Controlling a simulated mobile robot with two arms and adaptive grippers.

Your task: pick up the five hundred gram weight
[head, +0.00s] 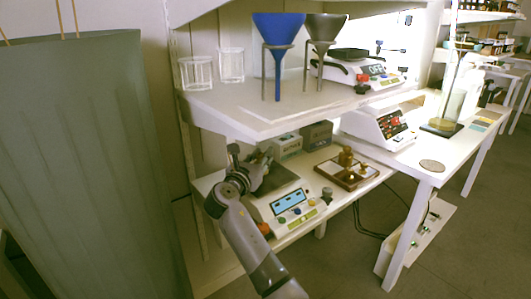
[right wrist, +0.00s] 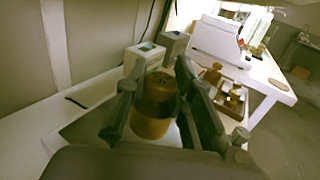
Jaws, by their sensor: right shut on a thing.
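In the right wrist view a brass cylindrical weight (right wrist: 155,105) stands between the two dark fingers of my right gripper (right wrist: 160,95). The gripper is shut on it. In the head view my right gripper (head: 258,165) is over the metal pan of the lower balance (head: 290,208), and the held weight is hidden there. I cannot read any marking on the weight. Other brass weights stand in a wooden tray (head: 347,173) to the right of the balance; they also show in the right wrist view (right wrist: 213,74). My left gripper is not in view.
Two small boxes (head: 287,146) stand behind the balance. A shelf above holds a blue funnel (head: 278,28), a grey funnel (head: 324,26), clear beakers (head: 197,72) and another balance (head: 362,68). A white device (head: 380,124) stands on the table to the right. A grey-green panel (head: 85,150) fills the left.

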